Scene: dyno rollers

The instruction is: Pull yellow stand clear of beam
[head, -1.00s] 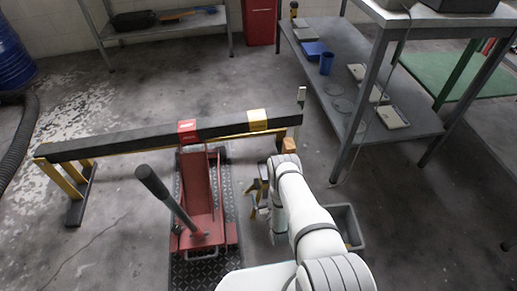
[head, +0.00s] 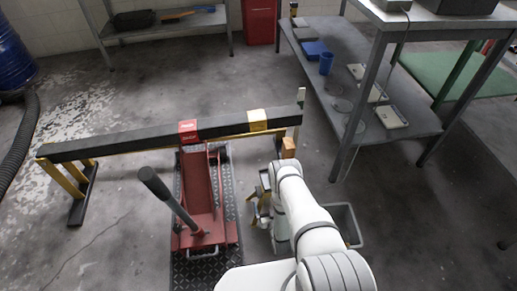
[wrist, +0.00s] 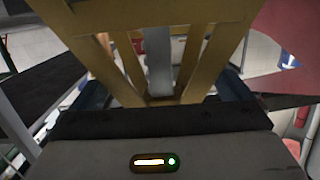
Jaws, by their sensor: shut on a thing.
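The yellow stand (wrist: 100,20) fills the upper part of the wrist view, with a broad plate and several slanted bars. In the head view only small yellow parts of the stand (head: 263,207) show beside my wrist; the rest is hidden. My gripper (head: 257,204) is shut on the stand, low on the floor right of the red jack. The long dark beam (head: 133,142), with a red and a yellow band, lies level behind it. In the head view the visible stand parts lie on the near side of the beam, with floor showing between.
The red jack (head: 198,190) stands under the beam's middle on a dark tread plate (head: 196,271), its handle leaning left. A grey bin (head: 349,226) sits right of my arm. A metal shelf table (head: 390,134) stands at right. Floor at left front is clear.

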